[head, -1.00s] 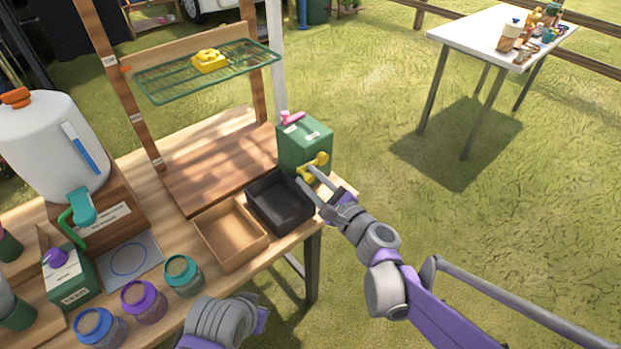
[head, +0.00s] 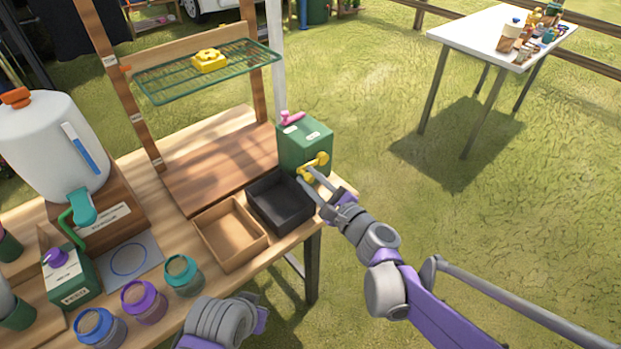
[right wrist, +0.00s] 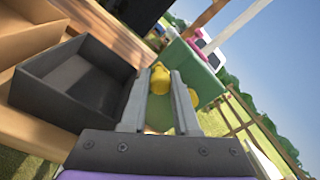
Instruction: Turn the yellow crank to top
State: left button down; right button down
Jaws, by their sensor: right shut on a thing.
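The yellow crank (head: 322,158) is on the front face of a green box (head: 304,140) at the right end of the wooden bench. Its bar slants, with one end up and right and the other down and left. My right gripper (head: 309,177) is shut on the crank's lower left end, which the fingers partly hide. In the right wrist view, a yellow knob of the crank (right wrist: 160,80) shows between the finger ends, with more yellow beside the right finger. Of my left arm, only a rounded grey part shows at the bottom edge; its jaws are out of view.
A black tray (head: 254,217) and a brown tray (head: 205,242) stand just left of the green box. A pink handle (head: 291,118) sits on the box's top. Several jars line the bench's front.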

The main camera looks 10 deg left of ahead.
dwell(0.5)
jog(key=shift+w+d+r+m+p, duration=0.1)
jog(key=shift+r+m+p, duration=0.35)
jog(key=shift+r+m, duration=0.45)
jog(key=m, duration=0.1)
jog(key=r+m, duration=0.1)
jog(key=m, duration=0.1)
jog(key=shift+w+d+r, duration=0.1)
jog(key=shift+w+d, duration=0.1)
jog(key=shift+w, duration=0.15)
jog(key=c, duration=0.7)
grip_release()
jog(key=p+v, duration=0.1)
jog(key=v, duration=1)
jog(key=shift+r, duration=0.2)
